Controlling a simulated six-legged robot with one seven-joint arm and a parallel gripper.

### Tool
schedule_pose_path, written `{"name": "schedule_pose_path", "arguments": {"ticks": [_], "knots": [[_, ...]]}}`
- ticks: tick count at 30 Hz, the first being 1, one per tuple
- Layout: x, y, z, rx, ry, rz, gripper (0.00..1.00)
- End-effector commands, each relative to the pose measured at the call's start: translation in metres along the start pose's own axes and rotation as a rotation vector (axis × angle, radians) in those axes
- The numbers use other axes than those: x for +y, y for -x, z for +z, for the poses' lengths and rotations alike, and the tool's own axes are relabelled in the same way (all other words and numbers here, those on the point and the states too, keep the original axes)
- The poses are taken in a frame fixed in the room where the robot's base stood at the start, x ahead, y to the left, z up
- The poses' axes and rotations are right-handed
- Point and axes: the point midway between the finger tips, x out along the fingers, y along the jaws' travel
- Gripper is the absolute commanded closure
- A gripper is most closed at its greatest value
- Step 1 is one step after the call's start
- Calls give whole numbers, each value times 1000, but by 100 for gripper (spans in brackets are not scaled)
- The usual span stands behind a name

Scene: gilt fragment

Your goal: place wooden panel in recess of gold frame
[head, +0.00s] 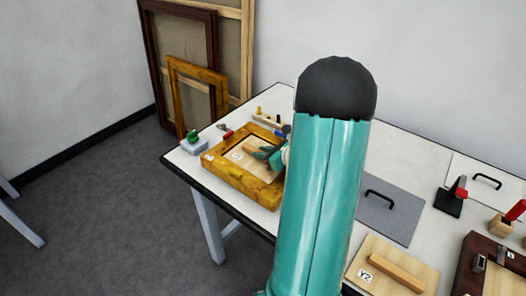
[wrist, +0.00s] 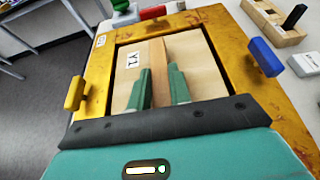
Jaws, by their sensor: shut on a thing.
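The gold frame (head: 258,190) lies flat on the white table's left end, and its rim surrounds the panel in the wrist view (wrist: 97,85). The pale wooden panel (wrist: 205,68), labelled Y1, is within the frame's opening; it also shows in the head view (head: 236,157). A dark gap runs along its left and far edges. My gripper (wrist: 162,75) is shut on the panel's raised wooden handle bar (wrist: 157,52), one finger on each side. The panel's near edge is hidden by my gripper, and I cannot tell whether it rests fully on the recess floor.
A yellow tab (wrist: 75,93) and a blue tab (wrist: 266,57) stand on the frame's sides. A wooden block holder (wrist: 275,22) is beyond it. Another panel labelled Y2 (head: 414,270) and a grey plate with a black handle (head: 395,220) lie to the right. Frames lean on the wall.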

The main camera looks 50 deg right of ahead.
Motion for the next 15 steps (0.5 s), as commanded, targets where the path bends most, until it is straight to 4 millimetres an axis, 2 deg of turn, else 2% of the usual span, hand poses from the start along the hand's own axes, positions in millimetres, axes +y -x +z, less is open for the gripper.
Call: {"name": "schedule_pose_path", "arguments": {"ticks": [7, 8, 10, 15], "knots": [[0, -2, -3, -1, -1, -1, 100], [0, -2, -4, 0, -1, 0, 74], [0, -2, -4, 0, -1, 0, 61], [0, -2, -4, 0, -1, 0, 58]]}}
